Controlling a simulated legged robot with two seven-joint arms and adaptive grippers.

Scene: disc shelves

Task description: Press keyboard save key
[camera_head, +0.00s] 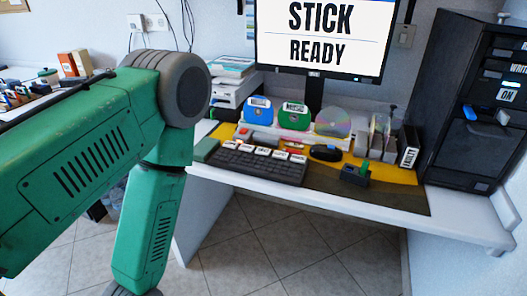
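The dark keyboard (250,168) lies on the desk at the front left of the mat. Several keys in its back row carry white labels (262,151), too small to read, so I cannot tell which is the save key. My green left arm fills the left of the view and bends downward, left of the keyboard and apart from it. Its gripper is below the frame. My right arm and gripper are not in view. The monitor (318,38) behind the keyboard reads "STICK READY".
On the desk are a blue case (258,110), a green case (294,115), a disc (333,122), a black mouse (325,153), and a small dark block with a green top (356,174). A black tower (476,105) stands right. A printer (232,88) stands back left.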

